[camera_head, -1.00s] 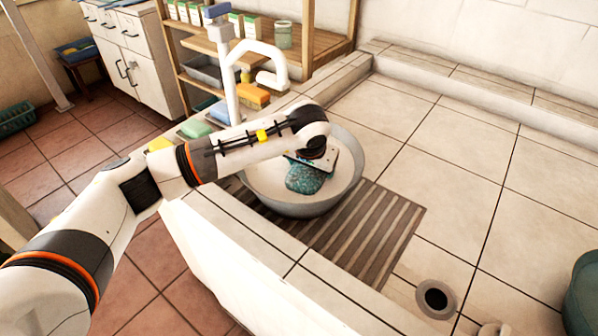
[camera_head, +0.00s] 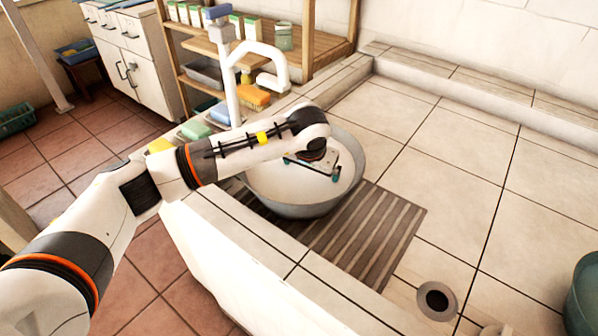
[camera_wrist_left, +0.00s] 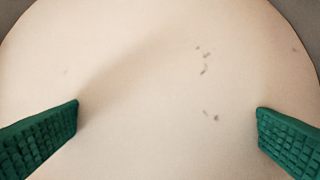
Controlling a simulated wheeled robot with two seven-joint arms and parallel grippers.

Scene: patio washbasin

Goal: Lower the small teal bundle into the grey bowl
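The grey bowl (camera_head: 297,210) stands on the slatted mat, with a smooth cream-coloured surface inside it. My left gripper (camera_head: 311,168) points down into the bowl. In the left wrist view its green-padded fingers (camera_wrist_left: 168,108) are wide apart with nothing between them, above the pale surface, which carries a few dark specks. The small teal bundle is not visible in either current view; I cannot tell whether it lies under the pale surface. My right gripper is out of view.
A white tap (camera_head: 240,75) rises behind the bowl at the left. Coloured blocks and an orange brush (camera_head: 254,97) lie along the ledge. A brown slatted mat (camera_head: 375,235) is under the bowl. A drain hole (camera_head: 436,298) is at the front right.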

